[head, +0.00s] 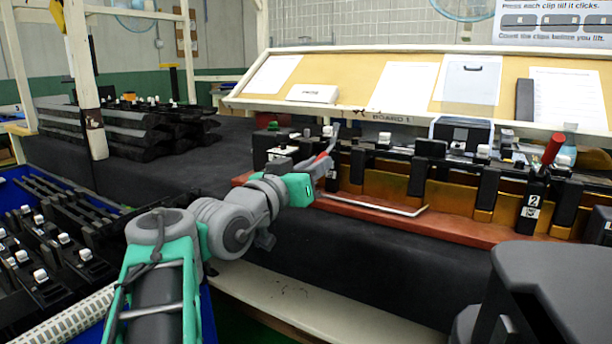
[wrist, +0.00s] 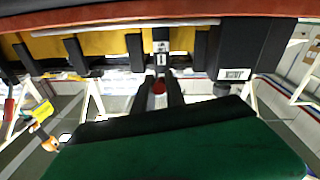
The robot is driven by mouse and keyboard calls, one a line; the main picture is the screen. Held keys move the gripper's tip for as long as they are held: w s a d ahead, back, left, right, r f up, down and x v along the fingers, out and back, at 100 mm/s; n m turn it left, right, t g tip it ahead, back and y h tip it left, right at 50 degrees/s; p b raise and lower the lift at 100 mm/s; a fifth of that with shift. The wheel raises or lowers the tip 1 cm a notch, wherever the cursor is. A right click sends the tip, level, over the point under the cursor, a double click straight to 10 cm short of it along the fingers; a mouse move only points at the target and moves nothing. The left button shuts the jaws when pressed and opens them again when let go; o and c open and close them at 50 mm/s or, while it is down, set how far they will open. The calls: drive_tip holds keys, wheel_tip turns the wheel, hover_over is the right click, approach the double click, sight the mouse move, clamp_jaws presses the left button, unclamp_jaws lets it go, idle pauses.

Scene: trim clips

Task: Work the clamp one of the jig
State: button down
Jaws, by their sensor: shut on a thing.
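The jig (head: 465,228) has a red-brown base and brown panels with black posts along the bench front. Clamp one, a black post marked 1 (wrist: 161,59), shows in the wrist view. Its red handle (wrist: 159,87) sits between the two dark fingers of my gripper (wrist: 159,92), which is shut on it. In the head view my gripper (head: 323,158) is at the jig's left end, with a bit of red at its tip; most of clamp one is hidden there. Clamp two (head: 533,203), marked 2, stands at the right with its red handle (head: 553,149) upright.
A dark stool-like object (head: 560,285) stands in front of the jig at the right. A blue crate of black clipped parts (head: 60,240) is at the left. Stacked dark trim parts (head: 125,135) lie behind it. A sloped board (head: 345,85) with papers rises behind the jig.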

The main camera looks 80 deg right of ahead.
drive_tip(key=shift+s, duration=0.1)
drive_tip(key=c, duration=1.4)
unclamp_jaws()
drive_tip(key=shift+w+a+f, duration=0.1)
drive_tip(key=shift+w+a, duration=0.05)
drive_tip(key=shift+w, duration=0.05)
drive_tip(key=b+v, duration=0.3)
drive_tip(key=v, duration=0.4)
drive_tip(key=shift+a, duration=0.1)
